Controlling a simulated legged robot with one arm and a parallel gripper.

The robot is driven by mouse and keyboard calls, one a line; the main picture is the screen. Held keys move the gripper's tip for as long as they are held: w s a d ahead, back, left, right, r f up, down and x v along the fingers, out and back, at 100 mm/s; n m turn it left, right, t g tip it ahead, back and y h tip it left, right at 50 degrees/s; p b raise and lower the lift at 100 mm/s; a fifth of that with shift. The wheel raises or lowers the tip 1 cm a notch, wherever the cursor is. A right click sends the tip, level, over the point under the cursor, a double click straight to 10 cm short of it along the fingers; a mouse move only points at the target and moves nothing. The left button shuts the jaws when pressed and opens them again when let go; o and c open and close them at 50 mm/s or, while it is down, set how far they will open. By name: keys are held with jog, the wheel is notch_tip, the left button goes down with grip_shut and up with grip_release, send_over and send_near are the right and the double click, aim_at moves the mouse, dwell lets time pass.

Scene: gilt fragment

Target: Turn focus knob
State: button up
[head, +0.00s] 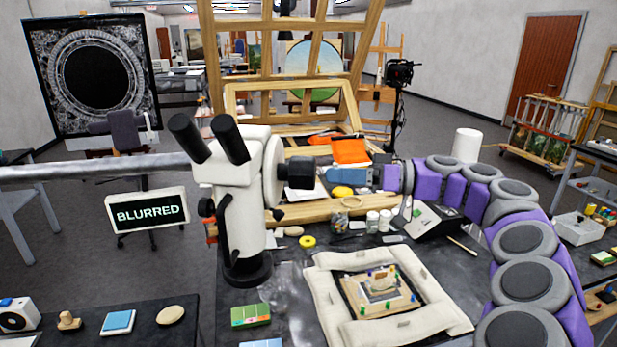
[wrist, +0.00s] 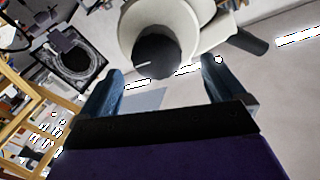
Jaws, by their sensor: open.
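A white microscope (head: 240,195) with two black eyepieces stands on a black round base on the worktable. Its large black focus knob (head: 297,169) sticks out to the right in the head view. In the wrist view the knob (wrist: 155,58) shows its round end with a white mark line. My gripper (head: 330,174) is just right of the knob, with blue fingers. In the wrist view my gripper (wrist: 162,72) is open, one finger on each side of the knob. I cannot tell whether they touch it. A sign (head: 147,211) left of the microscope reads "BLURRED".
A padded frame (head: 445,316) holding a small gilt fragment (head: 383,285) lies right of the microscope base. Jars (head: 372,222), a yellow tape roll (head: 308,241) and a dark angled box (head: 432,220) lie nearby. A wooden easel (head: 290,60) rises behind.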

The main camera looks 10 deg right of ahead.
aim_at(311, 172)
jog(key=shift+b+x, duration=0.45)
jog(key=shift+x, duration=3.2)
jog(key=shift+w+d+f, duration=0.1)
jog(key=shift+w, duration=0.05)
jog(key=c, duration=0.3)
jog(key=shift+d, duration=0.6)
jog(key=shift+c, duration=1.4)
jog(key=c, duration=0.5)
